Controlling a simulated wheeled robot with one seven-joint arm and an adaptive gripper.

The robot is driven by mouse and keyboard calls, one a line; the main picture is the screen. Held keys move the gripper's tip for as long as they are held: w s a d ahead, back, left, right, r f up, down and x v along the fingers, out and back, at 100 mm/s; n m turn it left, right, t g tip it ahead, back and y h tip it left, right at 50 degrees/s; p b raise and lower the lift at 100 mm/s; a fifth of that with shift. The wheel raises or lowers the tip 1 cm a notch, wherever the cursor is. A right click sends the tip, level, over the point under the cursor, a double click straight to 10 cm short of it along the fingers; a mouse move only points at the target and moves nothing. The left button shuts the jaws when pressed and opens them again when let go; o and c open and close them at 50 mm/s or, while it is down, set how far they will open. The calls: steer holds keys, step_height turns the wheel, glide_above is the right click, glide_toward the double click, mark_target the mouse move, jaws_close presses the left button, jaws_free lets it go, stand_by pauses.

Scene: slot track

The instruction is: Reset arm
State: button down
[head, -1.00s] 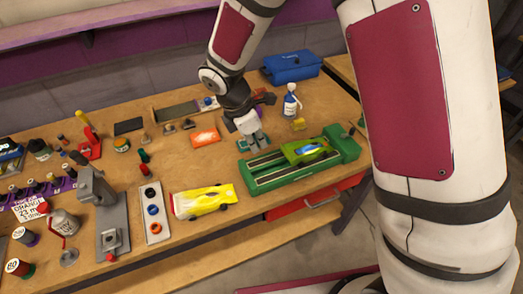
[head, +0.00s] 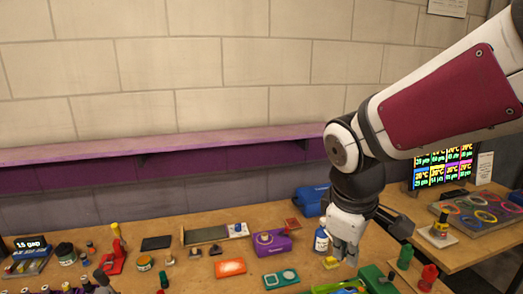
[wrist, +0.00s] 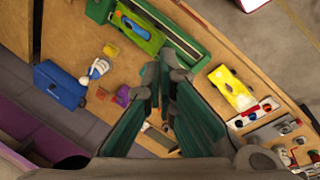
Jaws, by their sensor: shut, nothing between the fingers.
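My gripper (head: 344,252) hangs above the right part of the workbench in the head view, fingers pointing down. In the wrist view my gripper (wrist: 162,78) is shut with nothing between its fingers. The green slot track (wrist: 180,35) lies beyond the fingertips in the wrist view. A green car with a blue window (wrist: 137,27) sits on it. In the head view only the top of the track (head: 376,278) shows at the lower edge. A yellow car (wrist: 232,88) stands on the bench in the wrist view, apart from the gripper.
A white bottle (head: 321,237) stands close to my gripper, with a blue case (head: 308,200) behind. A purple box (head: 271,243) and an orange packet (head: 230,267) lie left of it. A purple shelf (head: 150,165) runs along the wall. A second table (head: 460,247) is at right.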

steer(key=s+d+r+m+t+y, duration=0.1)
steer(key=s+d+r+m, duration=0.1)
steer(key=s+m, duration=0.3)
steer(key=s+d+r+m+t, duration=0.1)
steer(key=s+r+m, duration=0.3)
steer(key=s, duration=0.4)
steer(key=shift+d+r+m+t+y, duration=0.2)
steer(key=shift+d+m+t+y, duration=0.2)
steer(key=shift+m+t, duration=0.1)
